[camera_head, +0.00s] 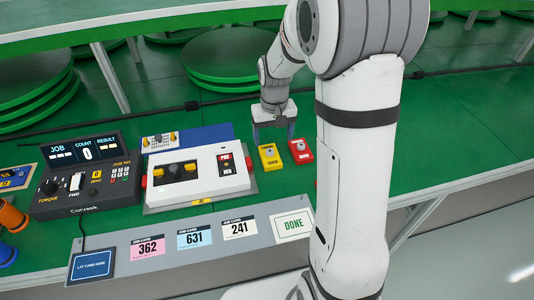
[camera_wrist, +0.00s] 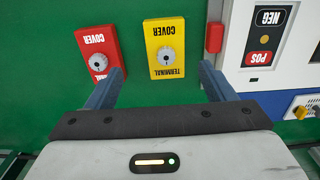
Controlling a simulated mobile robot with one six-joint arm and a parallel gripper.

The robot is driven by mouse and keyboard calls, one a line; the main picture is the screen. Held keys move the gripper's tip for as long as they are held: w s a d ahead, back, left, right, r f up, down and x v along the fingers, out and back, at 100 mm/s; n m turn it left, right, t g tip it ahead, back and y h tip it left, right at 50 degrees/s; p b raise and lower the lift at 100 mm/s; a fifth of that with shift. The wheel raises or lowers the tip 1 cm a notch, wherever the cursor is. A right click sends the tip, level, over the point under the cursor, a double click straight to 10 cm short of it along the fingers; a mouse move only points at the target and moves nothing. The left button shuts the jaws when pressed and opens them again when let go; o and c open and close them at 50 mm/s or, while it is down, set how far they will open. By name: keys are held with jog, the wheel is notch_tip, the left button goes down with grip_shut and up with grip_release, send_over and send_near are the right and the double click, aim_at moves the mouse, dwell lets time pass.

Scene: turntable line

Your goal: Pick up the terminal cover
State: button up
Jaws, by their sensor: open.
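The terminal cover (camera_head: 269,157) is a small yellow block with a grey round knob, lying flat on the green table to the right of the white unit. In the wrist view the yellow cover (camera_wrist: 165,38) reads "TERMINAL COVER" upside down and lies ahead of and between my two fingers. My gripper (camera_head: 273,133) is open and empty, pointing down just behind the cover in the head view. The wrist view also shows my gripper (camera_wrist: 162,75) with its blue-grey fingers apart. No contact with the cover shows.
A red cover (camera_head: 300,152) lies close beside the yellow one, with a narrow gap. The white unit (camera_head: 201,196) with POS/NEG markings is on the other side.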

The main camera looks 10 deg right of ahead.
aim_at(270, 151)
jog(key=f, duration=0.7)
jog(key=shift+w+a+f, duration=0.25)
jog(key=shift+a+f, duration=0.05)
jog(key=shift+a, duration=0.1)
jog(key=shift+c, duration=0.5)
jog(key=c, duration=1)
